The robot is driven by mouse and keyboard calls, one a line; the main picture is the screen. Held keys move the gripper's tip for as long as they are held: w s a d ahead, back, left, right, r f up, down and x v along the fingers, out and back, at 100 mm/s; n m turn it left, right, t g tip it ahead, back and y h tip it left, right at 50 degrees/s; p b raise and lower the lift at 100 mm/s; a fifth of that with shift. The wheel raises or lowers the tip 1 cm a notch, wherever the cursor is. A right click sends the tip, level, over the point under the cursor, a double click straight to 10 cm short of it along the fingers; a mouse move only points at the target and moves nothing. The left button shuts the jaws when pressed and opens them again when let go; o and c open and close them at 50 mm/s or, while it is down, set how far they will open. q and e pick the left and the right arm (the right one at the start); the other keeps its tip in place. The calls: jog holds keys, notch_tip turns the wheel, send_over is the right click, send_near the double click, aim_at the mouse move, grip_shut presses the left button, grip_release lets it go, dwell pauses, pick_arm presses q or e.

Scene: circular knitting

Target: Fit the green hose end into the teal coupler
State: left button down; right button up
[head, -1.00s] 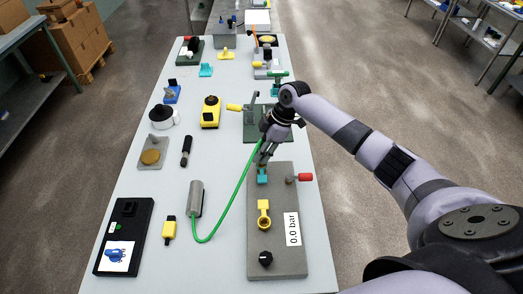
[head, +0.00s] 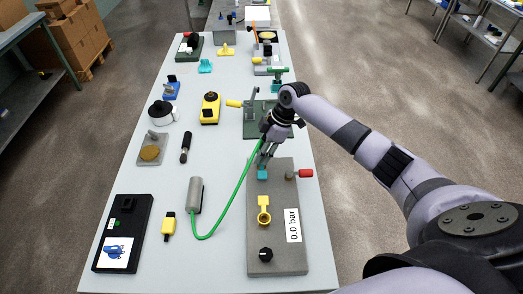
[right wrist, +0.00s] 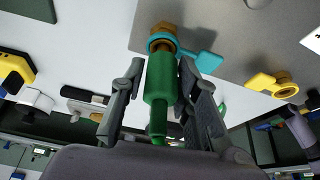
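The green hose end (right wrist: 160,78) is a green sleeve with a brass tip. My right gripper (right wrist: 160,72) is shut on it, with one finger on each side. The teal coupler (right wrist: 163,41) is a ring with a flat side lever, and the brass tip points into it. How deep the tip sits is hidden. In the head view the coupler (head: 262,174) is at the far end of the grey panel (head: 284,262), just below my right gripper (head: 265,160). The green hose (head: 232,205) curves back to a grey cylinder (head: 195,195). My left gripper is not in view.
A green fixture (head: 250,125) stands just beyond my gripper. Table space left of the hose is partly clear.

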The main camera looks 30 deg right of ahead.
jog(key=o, duration=0.3)
jog(key=shift+o, duration=0.2)
jog(key=shift+r, duration=0.1)
jog(key=v, duration=1.2)
jog(key=shift+s, duration=0.15)
